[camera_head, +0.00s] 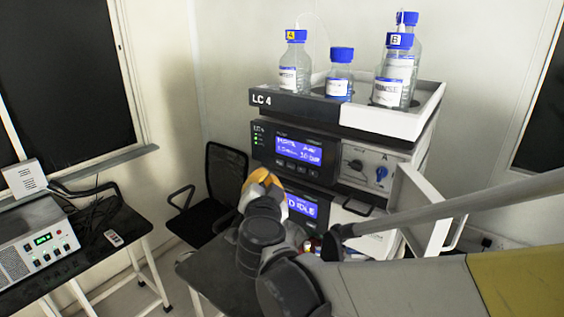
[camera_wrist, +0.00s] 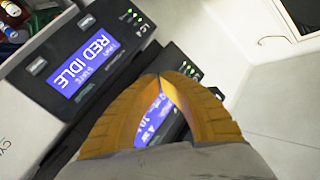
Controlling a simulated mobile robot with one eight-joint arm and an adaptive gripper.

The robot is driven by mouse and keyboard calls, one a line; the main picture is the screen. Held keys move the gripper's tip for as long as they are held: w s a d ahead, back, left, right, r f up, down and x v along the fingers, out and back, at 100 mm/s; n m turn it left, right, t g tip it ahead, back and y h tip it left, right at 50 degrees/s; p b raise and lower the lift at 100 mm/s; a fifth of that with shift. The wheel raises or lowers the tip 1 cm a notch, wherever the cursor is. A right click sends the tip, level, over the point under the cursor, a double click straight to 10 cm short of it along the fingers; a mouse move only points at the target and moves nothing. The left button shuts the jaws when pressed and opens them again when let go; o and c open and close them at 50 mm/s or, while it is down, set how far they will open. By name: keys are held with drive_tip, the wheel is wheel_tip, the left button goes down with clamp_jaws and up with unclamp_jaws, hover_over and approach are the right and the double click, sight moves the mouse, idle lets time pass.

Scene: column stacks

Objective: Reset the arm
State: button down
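My gripper (camera_head: 262,180) is in front of the stacked LC 4 instrument (camera_head: 300,108) in the head view, beside its lower display. In the wrist view the two orange fingers of my gripper (camera_wrist: 161,77) come together at their tips, with nothing seen held between them. A narrow gap lower between the fingers shows part of a blue display behind. My dark arm reaches from the lower right toward the instrument and hides part of its lower front.
Several blue-capped bottles (camera_head: 338,80) stand in the tray (camera_head: 385,119) on top of the instrument. A white door (camera_head: 424,205) stands open at its right. A black chair (camera_head: 226,170) and a bench device (camera_head: 36,248) are to the left.

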drive_tip(key=s+d+f+n+g+h+b, duration=0.1)
drive_tip(key=s+d+f+g+h+b, duration=0.3)
drive_tip(key=d+f+b, duration=0.6)
drive_tip(key=s+d+f+n+g+y+b, duration=0.1)
drive_tip(key=s+d+f+b, duration=0.6)
drive_tip(key=f, duration=0.6)
drive_tip(key=s+d+f+n+g+y+b, duration=0.1)
drive_tip(key=s+f+n+g+b, duration=0.1)
drive_tip(key=s+f+b, duration=0.5)
drive_tip(key=s+d+f+n+g+y+b, duration=0.2)
drive_tip(key=s+f+b, duration=0.6)
drive_tip(key=f, duration=0.6)
drive_tip(key=shift+s+d+f+n+g, duration=0.15)
drive_tip(key=shift+d+f+n+g, duration=0.2)
drive_tip(key=shift+n, duration=0.45)
drive_tip(key=shift+a+r, duration=0.15)
idle(0.6)
